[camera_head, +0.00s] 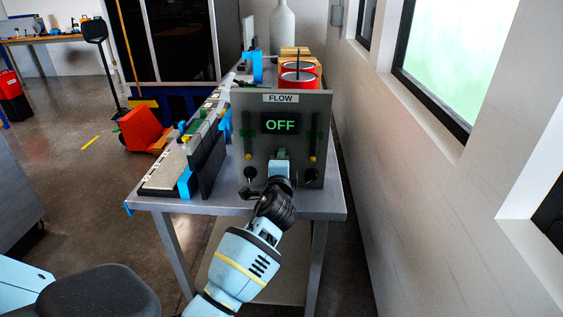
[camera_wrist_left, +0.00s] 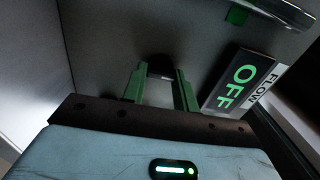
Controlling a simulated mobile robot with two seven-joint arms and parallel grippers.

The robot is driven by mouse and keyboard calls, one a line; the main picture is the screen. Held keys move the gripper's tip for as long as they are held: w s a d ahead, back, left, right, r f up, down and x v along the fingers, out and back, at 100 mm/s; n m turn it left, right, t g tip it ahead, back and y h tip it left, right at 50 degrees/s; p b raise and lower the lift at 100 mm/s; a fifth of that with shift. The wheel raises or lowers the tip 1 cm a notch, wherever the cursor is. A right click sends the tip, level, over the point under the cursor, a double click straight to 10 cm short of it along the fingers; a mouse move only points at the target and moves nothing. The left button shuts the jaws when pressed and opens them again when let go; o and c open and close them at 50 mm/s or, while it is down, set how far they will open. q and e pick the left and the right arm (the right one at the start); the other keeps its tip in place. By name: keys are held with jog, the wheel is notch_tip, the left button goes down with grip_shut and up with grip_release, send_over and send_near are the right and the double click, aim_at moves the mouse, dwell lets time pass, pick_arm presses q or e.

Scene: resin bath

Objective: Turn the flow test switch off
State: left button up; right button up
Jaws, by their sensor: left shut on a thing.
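The grey flow panel (camera_head: 247,108) stands upright on the metal bench, with a FLOW label at its top. Its dark display (camera_head: 280,124) reads OFF in green letters; the same display (camera_wrist_left: 238,84) shows tilted in the left wrist view. My left gripper (camera_head: 281,154) reaches the lower middle of the panel. In the left wrist view its green fingers (camera_wrist_left: 160,78) close around the flow test switch (camera_wrist_left: 160,70), a small part mostly hidden between the fingertips. The switch's position cannot be made out. My right gripper is not in view.
Black knobs (camera_head: 310,174) sit low on the panel. A long tray (camera_head: 160,178) with blue clamps lines the bench's left side. Red cans (camera_head: 299,76) and a pale bottle (camera_head: 283,28) stand behind the panel. A wall with windows (camera_head: 445,55) runs close on the right.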

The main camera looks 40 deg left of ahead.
pick_arm(q)
jog(key=o, duration=1)
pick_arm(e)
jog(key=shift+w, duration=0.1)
pick_arm(q)
jog(key=shift+s+d, duration=0.1)
jog(key=shift+v, duration=3.8)
